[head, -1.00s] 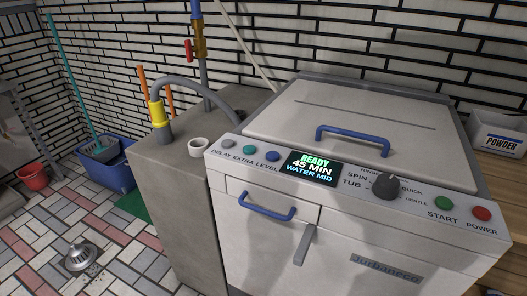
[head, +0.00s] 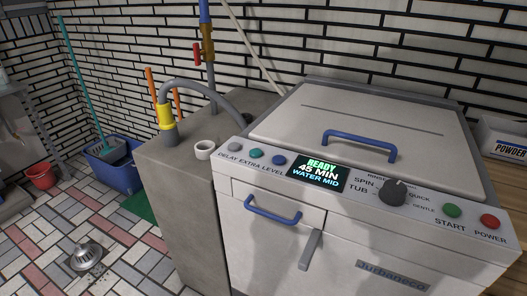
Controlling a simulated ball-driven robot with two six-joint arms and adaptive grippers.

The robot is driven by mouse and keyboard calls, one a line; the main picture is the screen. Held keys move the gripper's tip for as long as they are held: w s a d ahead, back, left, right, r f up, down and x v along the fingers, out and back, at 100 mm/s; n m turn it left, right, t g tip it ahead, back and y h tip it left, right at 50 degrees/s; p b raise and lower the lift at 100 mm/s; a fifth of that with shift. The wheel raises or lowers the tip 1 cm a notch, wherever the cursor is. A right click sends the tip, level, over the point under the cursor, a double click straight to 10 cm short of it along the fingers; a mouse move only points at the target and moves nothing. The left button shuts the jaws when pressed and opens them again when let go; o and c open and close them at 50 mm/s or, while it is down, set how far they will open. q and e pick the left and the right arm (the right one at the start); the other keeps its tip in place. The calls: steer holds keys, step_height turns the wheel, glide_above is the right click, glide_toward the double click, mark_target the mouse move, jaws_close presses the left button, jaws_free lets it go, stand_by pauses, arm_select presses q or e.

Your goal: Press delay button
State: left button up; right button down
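The grey delay button (head: 234,147) is at the left end of the control panel on the white washing machine (head: 290,235), above the printed word DELAY. A teal button (head: 256,154) and a blue button (head: 279,160) sit to its right. The display (head: 322,170) reads READY, 45 MIN, WATER MID. The machine's lid (head: 375,120) with its blue handle is shut. Neither of my grippers is in view.
A grey block (head: 180,190) stands left of the machine, carrying a white cup (head: 204,150) and a grey hose (head: 195,84) with a yellow collar. A metal drain piece (head: 87,256), blue bucket (head: 115,168) and red bucket (head: 41,175) are on the tiled floor. A powder box (head: 505,140) is at right.

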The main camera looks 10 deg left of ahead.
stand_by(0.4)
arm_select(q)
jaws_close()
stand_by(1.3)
